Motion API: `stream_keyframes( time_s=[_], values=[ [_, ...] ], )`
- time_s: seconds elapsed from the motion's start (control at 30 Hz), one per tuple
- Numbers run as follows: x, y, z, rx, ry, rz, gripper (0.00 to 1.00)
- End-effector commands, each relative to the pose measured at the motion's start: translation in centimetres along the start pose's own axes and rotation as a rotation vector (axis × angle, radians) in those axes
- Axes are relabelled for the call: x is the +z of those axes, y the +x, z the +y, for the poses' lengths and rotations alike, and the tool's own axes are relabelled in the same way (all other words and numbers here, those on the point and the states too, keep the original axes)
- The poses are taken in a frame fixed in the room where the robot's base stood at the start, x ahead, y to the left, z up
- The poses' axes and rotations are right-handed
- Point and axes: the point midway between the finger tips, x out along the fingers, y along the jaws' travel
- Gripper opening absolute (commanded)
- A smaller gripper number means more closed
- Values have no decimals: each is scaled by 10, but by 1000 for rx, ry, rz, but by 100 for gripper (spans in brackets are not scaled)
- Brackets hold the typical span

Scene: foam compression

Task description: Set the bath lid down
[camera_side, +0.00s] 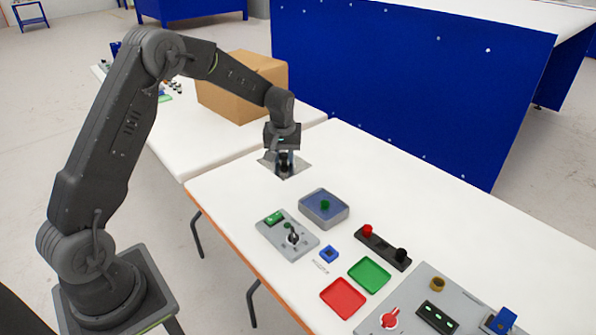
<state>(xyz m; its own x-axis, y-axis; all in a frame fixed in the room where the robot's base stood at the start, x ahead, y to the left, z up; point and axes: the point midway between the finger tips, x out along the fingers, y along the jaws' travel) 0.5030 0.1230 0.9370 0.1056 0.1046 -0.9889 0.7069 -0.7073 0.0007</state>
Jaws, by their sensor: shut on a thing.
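The bath lid (296,169) is a flat grey plate at the far left part of the white table. My gripper (284,162) is above its middle, pointing down, and is shut on its dark knob, which the fingers partly hide. The lid looks level and is on or very close to the table top; I cannot tell whether it touches. The bath (340,217) is a grey square tub with a blue inside, nearer the camera and to the right of the lid. A green piece (325,205) shows in its middle. The bath is uncovered.
In front of the bath are a grey switch panel (271,236), a small blue block (329,254), a green tray (369,274), a red tray (343,298) and a black bar (383,248) with red and black knobs. A cardboard box (240,90) stands behind on another table.

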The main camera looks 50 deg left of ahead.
Motion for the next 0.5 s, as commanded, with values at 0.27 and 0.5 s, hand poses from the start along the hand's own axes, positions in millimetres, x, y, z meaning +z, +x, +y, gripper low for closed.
stream_keyframes(
  time_s=[0.27, 0.5],
  values=[
    [-45, 35, -74, 2, -8, 0, 0],
    [-62, 54, -107, 4, 1, 5, 0]
  ],
)
